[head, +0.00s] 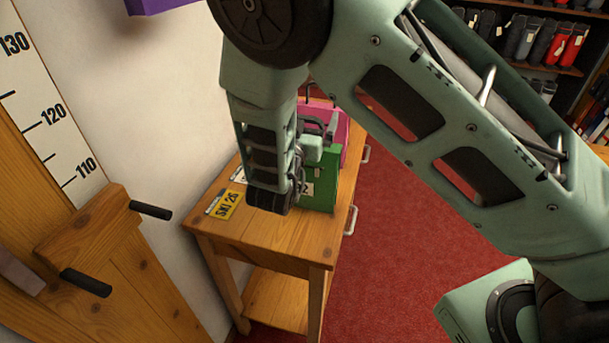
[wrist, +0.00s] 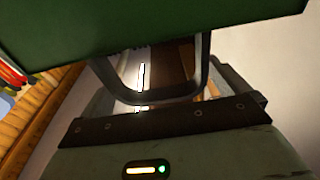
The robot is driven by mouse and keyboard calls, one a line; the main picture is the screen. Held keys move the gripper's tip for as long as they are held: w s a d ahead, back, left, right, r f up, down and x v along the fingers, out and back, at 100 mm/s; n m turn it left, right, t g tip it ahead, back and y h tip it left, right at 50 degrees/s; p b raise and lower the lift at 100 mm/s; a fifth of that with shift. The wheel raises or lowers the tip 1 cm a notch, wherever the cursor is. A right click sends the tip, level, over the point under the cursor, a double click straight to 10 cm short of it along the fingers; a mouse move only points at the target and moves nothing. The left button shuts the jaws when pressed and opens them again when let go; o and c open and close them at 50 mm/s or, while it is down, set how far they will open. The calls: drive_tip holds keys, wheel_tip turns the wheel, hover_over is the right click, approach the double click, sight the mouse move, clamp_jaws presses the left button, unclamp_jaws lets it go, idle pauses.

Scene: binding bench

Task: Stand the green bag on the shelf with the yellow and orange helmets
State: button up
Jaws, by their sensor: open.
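The green bag (head: 322,182) stands upright on a small wooden table, partly hidden behind my arm. My gripper (head: 318,132) is open at the top of the bag, by its handle. In the wrist view the green bag (wrist: 150,25) fills the top, and its dark loop handle (wrist: 205,80) reaches toward the gripper's dark-edged part. I cannot tell whether the handle lies between the jaws. The yellow and orange helmets are not in view.
A pink bag (head: 342,130) stands right behind the green one. The wooden table (head: 265,235) has a yellow label (head: 227,205) on top. A wall and a height board with black pegs (head: 150,210) are at left. Shelves (head: 560,70) with dark and red items stand far right; red carpet between is clear.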

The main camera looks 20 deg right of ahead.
drive_tip(key=shift+w+d, duration=0.2)
drive_tip(key=shift+w, duration=0.1)
drive_tip(key=shift+r, duration=0.15)
drive_tip(key=c, duration=2)
